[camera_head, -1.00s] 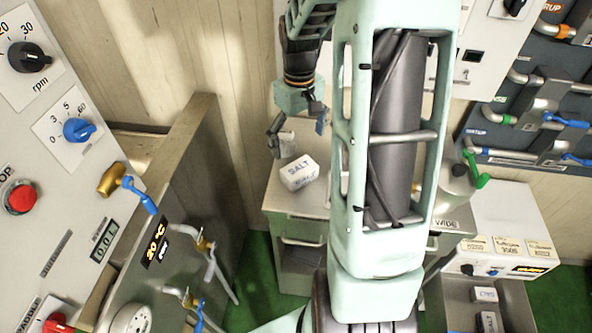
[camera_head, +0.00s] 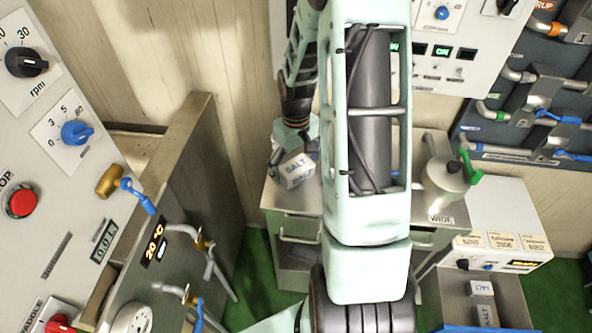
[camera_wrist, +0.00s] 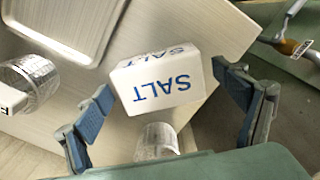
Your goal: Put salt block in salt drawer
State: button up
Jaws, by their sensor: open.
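The salt block (camera_head: 296,171) is a white box with blue SALT lettering, on the counter's left part. It also shows large in the wrist view (camera_wrist: 165,84), between the two fingers. My gripper (camera_head: 292,156) is open around the block, with its blue finger pads (camera_wrist: 165,103) on either side. Gaps show between both pads and the block. A drawer front with a bar handle (camera_head: 300,237) is under the counter and looks shut. I cannot tell whether it is the salt drawer.
Clear ribbed cups (camera_wrist: 33,84) and (camera_wrist: 157,141) stand near the block, and a tray (camera_wrist: 70,25) lies beside it. A steel panel with valves (camera_head: 185,200) rises on the left.

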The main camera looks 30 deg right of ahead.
jog(key=shift+c, duration=0.4)
jog(key=c, duration=1.5)
jog(key=shift+r, duration=0.1)
jog(key=c, duration=0.3)
